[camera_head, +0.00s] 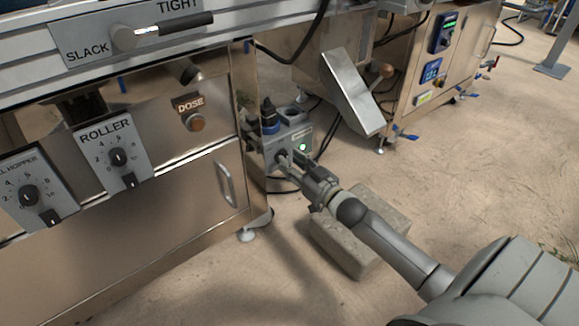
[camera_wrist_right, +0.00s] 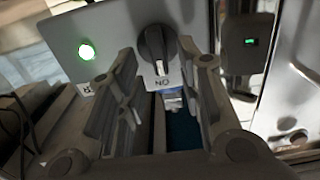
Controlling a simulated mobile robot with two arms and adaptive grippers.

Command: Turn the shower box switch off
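The shower box (camera_head: 295,141) is a small grey box beside the steel machine, with a lit green lamp (camera_head: 302,147). Its switch (camera_head: 281,157) is a black rotary knob, partly hidden by the fingers in the head view. In the right wrist view the knob (camera_wrist_right: 156,48) shows with its white mark at an upside-down ON label. The green lamp is lit at the left there. My right gripper (camera_head: 292,159) is open in front of the box. In the wrist view its fingers (camera_wrist_right: 165,66) stand to either side of the knob; I cannot tell if they touch it. My left gripper is out of view.
The steel machine with ROLLER dial (camera_head: 118,157) and DOSE button (camera_head: 196,122) stands left of the box. A stone block (camera_head: 360,238) lies below my right arm. A metal chute (camera_head: 354,92) and cabinet (camera_head: 423,84) stand behind. Floor at right is mostly clear.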

